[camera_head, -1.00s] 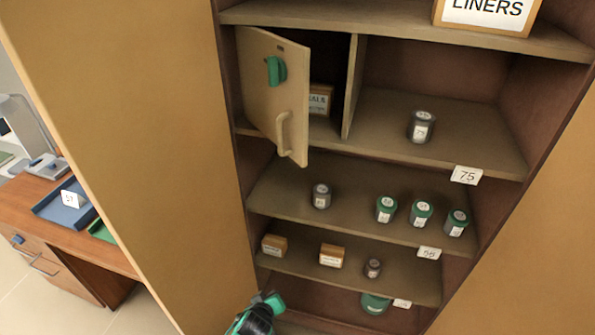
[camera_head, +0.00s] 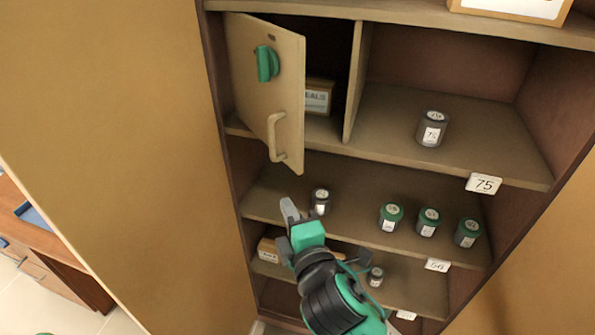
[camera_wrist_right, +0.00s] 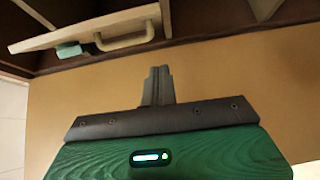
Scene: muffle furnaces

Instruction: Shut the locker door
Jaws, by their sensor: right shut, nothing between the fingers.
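The locker door (camera_head: 262,85) is a small tan panel with a green knob (camera_head: 267,63) and a pale bar handle (camera_head: 277,137). It stands partly open in the upper left of the cabinet, hinged at its left. My right gripper (camera_head: 290,208) is shut and empty, below the handle and apart from the door. In the right wrist view the shut fingers (camera_wrist_right: 157,85) point up toward the door (camera_wrist_right: 85,35) and its handle (camera_wrist_right: 125,40). Inside the locker a labelled box (camera_head: 318,97) is partly hidden by the door.
A divider (camera_head: 357,80) separates the locker from an open bay with a grey jar (camera_head: 433,128). Shelves below hold a small grey jar (camera_head: 320,201) near my right gripper and green-lidded jars (camera_head: 428,222). A large tan cabinet door (camera_head: 110,130) stands at the left.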

